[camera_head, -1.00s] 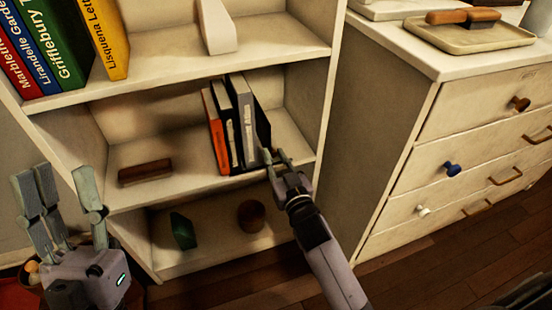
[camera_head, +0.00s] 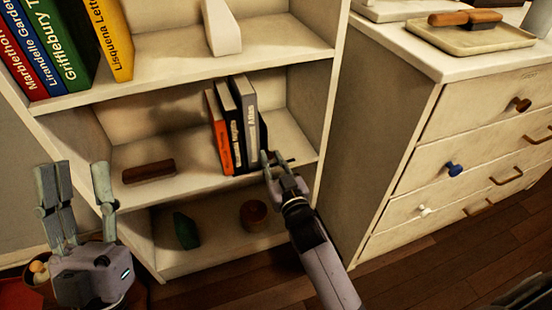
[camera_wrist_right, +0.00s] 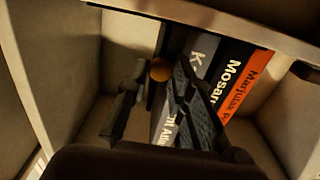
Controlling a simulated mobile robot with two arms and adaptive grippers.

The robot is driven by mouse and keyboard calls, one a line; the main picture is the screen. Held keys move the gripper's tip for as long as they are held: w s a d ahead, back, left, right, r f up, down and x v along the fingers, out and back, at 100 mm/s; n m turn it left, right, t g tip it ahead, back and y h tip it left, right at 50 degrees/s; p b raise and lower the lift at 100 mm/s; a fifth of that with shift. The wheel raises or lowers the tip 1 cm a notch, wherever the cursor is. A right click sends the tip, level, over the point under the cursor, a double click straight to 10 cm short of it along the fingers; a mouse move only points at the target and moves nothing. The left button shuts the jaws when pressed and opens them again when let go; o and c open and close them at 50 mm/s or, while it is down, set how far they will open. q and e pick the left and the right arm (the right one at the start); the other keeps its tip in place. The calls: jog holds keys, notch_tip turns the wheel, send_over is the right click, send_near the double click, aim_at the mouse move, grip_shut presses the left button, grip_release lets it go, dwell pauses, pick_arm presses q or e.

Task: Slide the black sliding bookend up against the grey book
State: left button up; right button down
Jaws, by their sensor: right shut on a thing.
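The grey book (camera_head: 248,112) stands on the middle shelf at the right end of a short row, beside a black book and an orange book. The black sliding bookend (camera_head: 263,134) is a thin dark sliver just right of the grey book, mostly hidden; I cannot tell whether they touch. My right gripper (camera_head: 277,160) is at the shelf's front edge, shut on the bookend. In the right wrist view, its fingers (camera_wrist_right: 160,98) straddle the bookend, beside the grey book (camera_wrist_right: 194,62). My left gripper (camera_head: 80,185) is open and empty, left of the shelf.
A brown block (camera_head: 149,173) lies left on the middle shelf (camera_head: 190,185). A green object (camera_head: 186,231) and a brown round container (camera_head: 254,215) stand on the bottom shelf. Several coloured books fill the upper left. A white dresser (camera_head: 445,150) stands to the right.

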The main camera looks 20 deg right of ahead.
pick_arm(q)
jog(key=shift+w+a+f+g, duration=0.4)
jog(key=shift+w+f+g, duration=0.1)
jog(key=shift+w, duration=0.2)
pick_arm(e)
jog(key=shift+a, duration=0.95)
jog(key=c, duration=1.4)
grip_release()
jog(key=shift+c, duration=0.2)
jog(key=shift+s, duration=0.15)
jog(key=s, duration=1.1)
jog(key=shift+s+d, duration=0.25)
jog(key=shift+s, duration=0.15)
